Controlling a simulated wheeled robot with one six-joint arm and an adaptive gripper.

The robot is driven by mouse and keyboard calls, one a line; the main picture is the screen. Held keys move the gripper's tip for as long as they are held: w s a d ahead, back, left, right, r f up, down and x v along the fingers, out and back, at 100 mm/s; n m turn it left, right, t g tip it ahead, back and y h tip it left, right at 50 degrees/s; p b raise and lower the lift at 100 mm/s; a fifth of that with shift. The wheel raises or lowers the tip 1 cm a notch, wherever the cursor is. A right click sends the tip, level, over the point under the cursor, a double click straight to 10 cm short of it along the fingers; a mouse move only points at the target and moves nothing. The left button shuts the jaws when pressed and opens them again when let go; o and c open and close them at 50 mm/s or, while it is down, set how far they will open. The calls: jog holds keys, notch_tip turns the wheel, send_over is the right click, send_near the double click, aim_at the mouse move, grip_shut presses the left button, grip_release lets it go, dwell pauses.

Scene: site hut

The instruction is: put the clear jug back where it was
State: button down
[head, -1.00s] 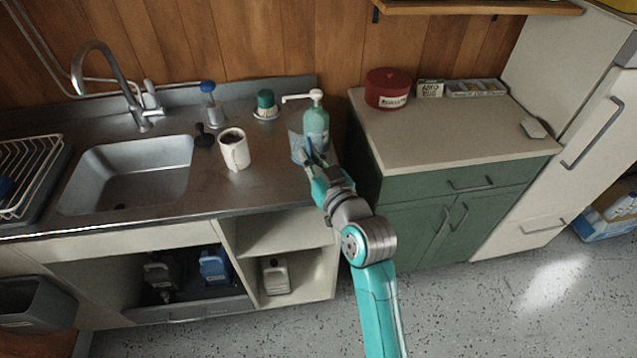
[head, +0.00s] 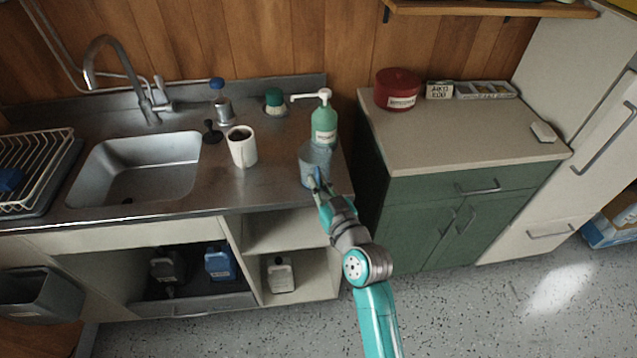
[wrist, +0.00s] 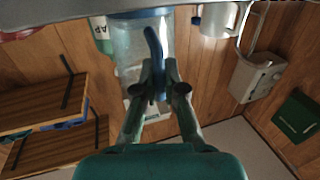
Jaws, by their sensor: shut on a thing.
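The clear jug (head: 314,158), see-through and bluish with a blue handle, is at the right front part of the steel sink counter, in front of the green soap bottle (head: 324,124). My gripper (head: 317,182) is at its near side. In the wrist view the jug (wrist: 127,48) fills the upper middle, and my gripper (wrist: 158,78) is shut on its blue handle (wrist: 154,45). The jug looks upright in the head view. I cannot tell whether its base touches the counter.
A white mug (head: 242,146) stands left of the jug, with a dark plunger-like item (head: 211,132) beyond it. A blue-topped dispenser (head: 220,102) and a green-topped item (head: 274,102) stand behind. The sink (head: 135,168) is further left. A gap separates the green cabinet (head: 430,215).

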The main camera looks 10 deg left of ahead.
jog(key=c, duration=1.7)
grip_release()
jog(key=shift+f, duration=0.15)
jog(key=o, duration=0.4)
jog(key=shift+o, duration=0.2)
jog(key=shift+s+d, duration=0.1)
jog(key=shift+s, duration=0.05)
jog(key=v, duration=1.1)
jog(key=shift+s+d, duration=0.2)
jog(key=shift+s, duration=0.1)
